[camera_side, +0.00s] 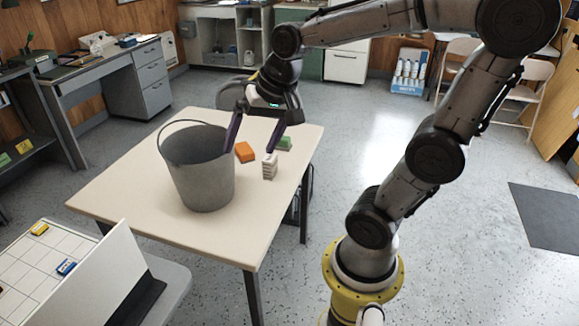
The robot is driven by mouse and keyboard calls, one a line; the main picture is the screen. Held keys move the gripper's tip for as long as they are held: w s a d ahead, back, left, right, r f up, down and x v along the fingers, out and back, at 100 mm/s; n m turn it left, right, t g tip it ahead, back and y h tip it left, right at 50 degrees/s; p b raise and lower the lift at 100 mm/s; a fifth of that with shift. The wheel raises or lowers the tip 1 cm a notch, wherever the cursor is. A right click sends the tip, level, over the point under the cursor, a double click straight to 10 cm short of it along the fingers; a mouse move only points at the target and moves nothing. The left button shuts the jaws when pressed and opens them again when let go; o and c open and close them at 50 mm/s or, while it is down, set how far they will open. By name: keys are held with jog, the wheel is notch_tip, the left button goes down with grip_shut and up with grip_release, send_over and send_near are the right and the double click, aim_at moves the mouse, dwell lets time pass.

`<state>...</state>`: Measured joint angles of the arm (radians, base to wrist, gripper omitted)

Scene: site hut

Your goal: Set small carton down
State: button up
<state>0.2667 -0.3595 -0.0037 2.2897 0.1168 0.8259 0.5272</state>
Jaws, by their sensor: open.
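My gripper (249,152) is open above the table, its two dark fingers spread wide and pointing down. The left finger's tip is at the bucket's right rim in the picture; whether it is inside, touching or in front I cannot tell. The right finger's tip overlaps the top of a small white, layered stack (269,171); contact is unclear. An orange block (245,152) appears between the fingers, seemingly on the table. I cannot tell for sure which item is the small carton; none is clearly held.
A grey metal bucket (199,180) with a raised handle stands on the pale table (140,200). The table's front left is clear. A white gridded board (30,265) with small coloured pieces is at lower left.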

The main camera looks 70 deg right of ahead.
jog(key=s+a+n+t, duration=0.1)
jog(key=s+a+n, duration=0.4)
jog(key=s+n, duration=0.4)
jog(key=shift+s+f+n, duration=0.2)
jog(key=shift+f+n, duration=0.15)
jog(key=shift+n, duration=0.05)
dwell(0.6)
